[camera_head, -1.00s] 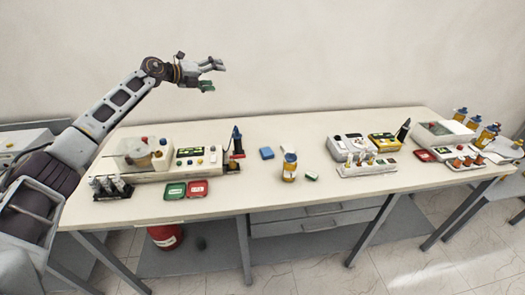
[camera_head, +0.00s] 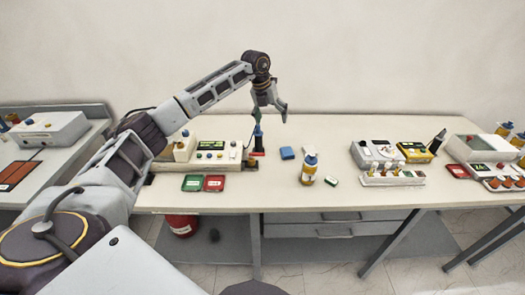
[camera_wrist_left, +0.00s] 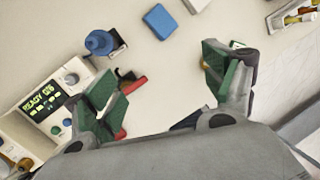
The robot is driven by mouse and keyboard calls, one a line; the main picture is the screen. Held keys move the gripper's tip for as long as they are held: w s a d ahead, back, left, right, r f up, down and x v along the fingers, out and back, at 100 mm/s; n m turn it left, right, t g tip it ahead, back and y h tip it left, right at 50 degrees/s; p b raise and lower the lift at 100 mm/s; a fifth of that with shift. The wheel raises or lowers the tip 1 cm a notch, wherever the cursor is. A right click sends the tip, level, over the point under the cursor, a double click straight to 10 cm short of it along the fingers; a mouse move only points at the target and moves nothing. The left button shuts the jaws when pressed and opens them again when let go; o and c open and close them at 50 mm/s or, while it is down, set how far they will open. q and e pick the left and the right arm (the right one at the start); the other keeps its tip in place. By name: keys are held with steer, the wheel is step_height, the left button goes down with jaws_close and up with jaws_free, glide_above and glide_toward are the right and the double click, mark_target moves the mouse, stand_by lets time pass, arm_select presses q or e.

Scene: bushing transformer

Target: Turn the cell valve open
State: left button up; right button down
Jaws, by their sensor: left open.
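A dark upright piece with a blue top (camera_head: 258,136) stands at the unit's right end, just below the gripper. I cannot tell which part is the cell valve. My right gripper is not in view.
A blue block (camera_head: 287,153) and a yellow bottle with a blue cap (camera_head: 309,169) stand right of the unit. Green (camera_head: 192,183) and red trays (camera_head: 214,183) lie at the front edge. More instruments (camera_head: 376,153) stand further right.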

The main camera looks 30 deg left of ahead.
arm_select(q)
steer(key=n+g+y, duration=0.2)
glide_above(257, 155)
steer(key=w, duration=0.1)
steer(key=shift+s+a+f+n+g, duration=0.2)
steer(key=shift+a+f+n+g, duration=0.1)
steer(key=shift+f+n, duration=0.2)
step_height(257, 155, down, 14)
steer(key=p, duration=0.2)
steer(key=shift+r+p, duration=0.15)
steer(key=shift+p, duration=0.2)
stand_by(0.4)
steer(key=c, duration=1)
